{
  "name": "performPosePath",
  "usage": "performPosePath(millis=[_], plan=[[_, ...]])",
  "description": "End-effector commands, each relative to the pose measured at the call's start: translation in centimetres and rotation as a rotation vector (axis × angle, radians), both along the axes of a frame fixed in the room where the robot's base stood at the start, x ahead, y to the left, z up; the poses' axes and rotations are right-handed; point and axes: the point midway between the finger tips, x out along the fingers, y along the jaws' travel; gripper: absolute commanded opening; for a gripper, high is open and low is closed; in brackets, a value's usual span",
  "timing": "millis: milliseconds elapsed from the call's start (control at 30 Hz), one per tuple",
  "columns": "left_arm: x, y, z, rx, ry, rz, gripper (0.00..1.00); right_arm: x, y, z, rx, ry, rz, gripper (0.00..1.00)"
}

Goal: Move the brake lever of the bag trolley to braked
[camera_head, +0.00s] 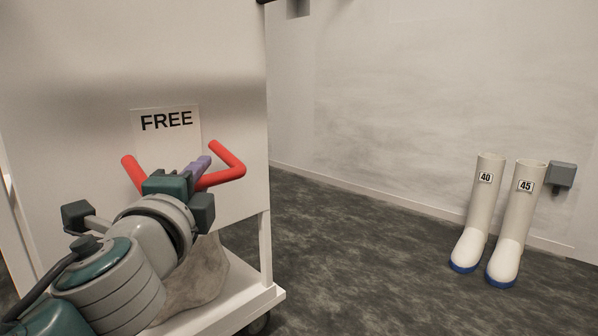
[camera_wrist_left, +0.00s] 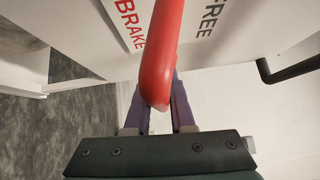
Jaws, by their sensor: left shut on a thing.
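The bag trolley (camera_head: 228,95) stands at the left in the head view, with a white panel and a white base. Its red brake lever (camera_head: 225,172) sits low on the panel, under a sign reading FREE (camera_head: 166,121). Another red length shows left of my gripper; the join between them is hidden. My left gripper (camera_head: 200,165) is at the lever, its purple fingers shut on it. In the left wrist view the red lever (camera_wrist_left: 164,50) runs between the fingers and hides their tips. The sign there reads BRAKE and FREE (camera_wrist_left: 207,17). My right gripper is not in view.
White boots marked 40 (camera_head: 480,215) and 45 (camera_head: 519,220) stand by the wall at right, beside a small grey box (camera_head: 562,174). A pale grey sack (camera_head: 200,275) rests on the trolley base behind my arm. The dark floor between trolley and boots is clear.

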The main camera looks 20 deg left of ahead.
Motion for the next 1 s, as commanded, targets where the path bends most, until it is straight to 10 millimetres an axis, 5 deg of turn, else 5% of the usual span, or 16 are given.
performPosePath(millis=[667, 700, 933, 1000], plan=[[-0.01, 0.15, 0.12, 0.002, -0.002, 0.004, 0.00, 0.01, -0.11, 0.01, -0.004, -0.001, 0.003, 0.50], [-0.01, 0.15, 0.12, 0.002, -0.002, 0.004, 0.27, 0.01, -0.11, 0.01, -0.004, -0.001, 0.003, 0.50], [0.00, 0.07, 0.10, 0.002, -0.002, 0.002, 0.52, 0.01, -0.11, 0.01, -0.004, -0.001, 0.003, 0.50], [0.00, 0.06, 0.08, 0.002, -0.002, 0.002, 0.52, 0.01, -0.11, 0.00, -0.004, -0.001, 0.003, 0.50]])
